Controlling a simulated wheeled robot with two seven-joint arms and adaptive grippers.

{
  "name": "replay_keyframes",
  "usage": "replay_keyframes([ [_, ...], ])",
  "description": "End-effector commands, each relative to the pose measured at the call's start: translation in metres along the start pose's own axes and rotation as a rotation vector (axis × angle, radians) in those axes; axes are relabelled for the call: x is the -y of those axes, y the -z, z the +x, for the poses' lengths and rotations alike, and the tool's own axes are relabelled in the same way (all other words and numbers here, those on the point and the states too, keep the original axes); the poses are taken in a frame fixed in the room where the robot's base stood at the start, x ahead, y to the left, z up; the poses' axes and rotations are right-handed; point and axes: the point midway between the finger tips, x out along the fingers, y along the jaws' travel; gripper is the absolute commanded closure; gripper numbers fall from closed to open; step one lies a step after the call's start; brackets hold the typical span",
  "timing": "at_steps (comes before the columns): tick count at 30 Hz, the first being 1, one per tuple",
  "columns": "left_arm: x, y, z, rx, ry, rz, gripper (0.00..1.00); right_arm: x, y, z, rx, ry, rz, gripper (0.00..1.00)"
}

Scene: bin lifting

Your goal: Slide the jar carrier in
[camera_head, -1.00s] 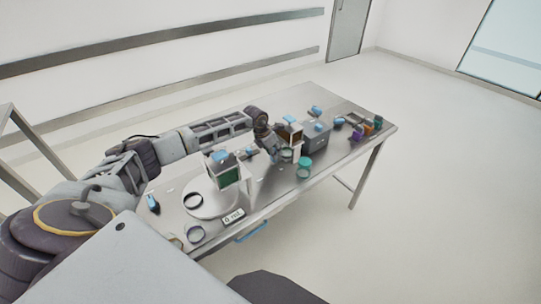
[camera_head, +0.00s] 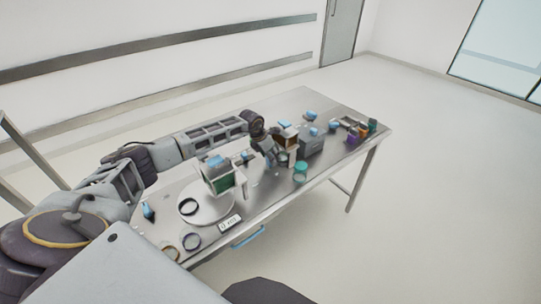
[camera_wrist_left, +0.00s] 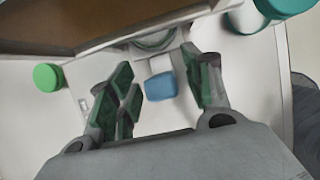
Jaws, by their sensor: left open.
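My left gripper (camera_head: 273,154) is at the far middle of the table, beside a box with a brown face (camera_head: 287,138). In the left wrist view, the gripper (camera_wrist_left: 163,66) is open, with green finger pads apart. A blue block (camera_wrist_left: 160,86) shows between the fingers, with no clear contact. A brown panel (camera_wrist_left: 75,22) fills the top, with a clear round jar (camera_wrist_left: 154,40) at its lower edge. A white-framed box with a green face and blue top (camera_head: 222,180) stands on a round white plate. I cannot tell which piece is the jar carrier.
Small coloured items crowd the far right end. A blue handle (camera_head: 249,235) is at the front edge.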

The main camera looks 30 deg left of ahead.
Motion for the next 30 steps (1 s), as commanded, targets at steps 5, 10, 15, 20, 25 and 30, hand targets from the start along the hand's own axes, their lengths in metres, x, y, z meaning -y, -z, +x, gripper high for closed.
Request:
replay_keyframes([
  [5, -0.001, 0.000, -0.007, 0.000, -0.001, -0.001, 0.50, 0.001, 0.001, 0.000, -0.001, 0.000, 0.000, 0.27],
  [10, -0.001, -0.001, -0.021, 0.001, 0.000, 0.000, 0.50, 0.001, 0.000, 0.000, 0.000, 0.001, 0.001, 0.27],
  [15, -0.001, -0.001, -0.043, 0.002, -0.002, 0.001, 0.50, 0.001, 0.000, 0.000, 0.000, 0.001, 0.001, 0.27],
  [20, -0.001, -0.001, -0.067, 0.002, -0.001, 0.001, 0.50, 0.001, 0.000, 0.000, 0.000, 0.001, 0.001, 0.27],
  [25, -0.001, -0.001, -0.091, 0.002, -0.001, 0.001, 0.50, 0.001, 0.000, 0.000, 0.000, 0.001, 0.001, 0.27],
  [30, -0.001, -0.002, -0.109, 0.002, -0.001, 0.000, 0.50, 0.001, 0.000, 0.000, 0.000, 0.001, 0.001, 0.27],
])
